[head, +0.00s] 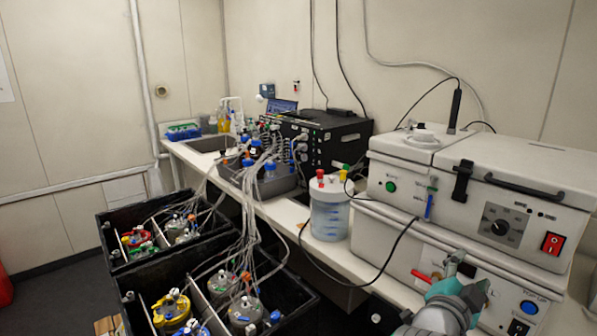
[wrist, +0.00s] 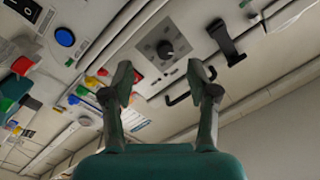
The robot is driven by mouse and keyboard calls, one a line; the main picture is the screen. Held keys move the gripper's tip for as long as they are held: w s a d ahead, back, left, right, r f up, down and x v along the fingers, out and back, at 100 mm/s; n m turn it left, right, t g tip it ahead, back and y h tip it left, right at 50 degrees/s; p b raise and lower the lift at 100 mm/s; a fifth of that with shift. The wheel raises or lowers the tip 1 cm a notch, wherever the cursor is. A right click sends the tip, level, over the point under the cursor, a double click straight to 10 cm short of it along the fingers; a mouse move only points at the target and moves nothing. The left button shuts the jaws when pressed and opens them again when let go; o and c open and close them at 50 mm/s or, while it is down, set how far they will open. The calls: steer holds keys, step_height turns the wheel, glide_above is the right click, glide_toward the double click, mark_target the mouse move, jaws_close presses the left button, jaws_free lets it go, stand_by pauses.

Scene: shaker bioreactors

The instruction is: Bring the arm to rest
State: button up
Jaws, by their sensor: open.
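My gripper (wrist: 160,82) shows in the wrist view with its two fingers apart and nothing between them. In the head view my gripper (head: 458,264) and the teal and grey end of my arm are at the lower right, in front of the stacked white devices. The gripper looks clear of the devices, though the exact gap cannot be told. Most of my arm is outside the head view.
The upper white device (head: 480,190) has a black knob, red switch and latches; it sits on a lower device (head: 400,260). A jar (head: 329,215) with coloured caps stands left of them on the bench. Black crates (head: 285,300) with tubed vessels stand lower left.

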steer(key=s+a+f+n+t+y, duration=0.1)
steer(key=s+a+f+n+y, duration=0.3)
steer(key=f, duration=0.4)
steer(key=s+a+f+n+t+y, duration=0.1)
steer(key=s+a+f+n+y, duration=0.15)
steer(key=s+f+n, duration=0.4)
steer(key=s+a+f+n+t+y, duration=0.1)
steer(key=s+a+f+n+y, duration=0.35)
steer(key=f, duration=0.65)
steer(key=s+a+n+y, duration=0.1)
steer(key=s+a, duration=0.1)
steer(key=s, duration=1.1)
steer(key=s+a+n+y, duration=0.1)
steer(key=s+a, duration=0.1)
steer(key=s, duration=1.2)
steer(key=shift+s+a, duration=0.2)
steer(key=shift+a, duration=0.2)
steer(key=shift+f, duration=0.1)
steer(key=shift+c, duration=0.2)
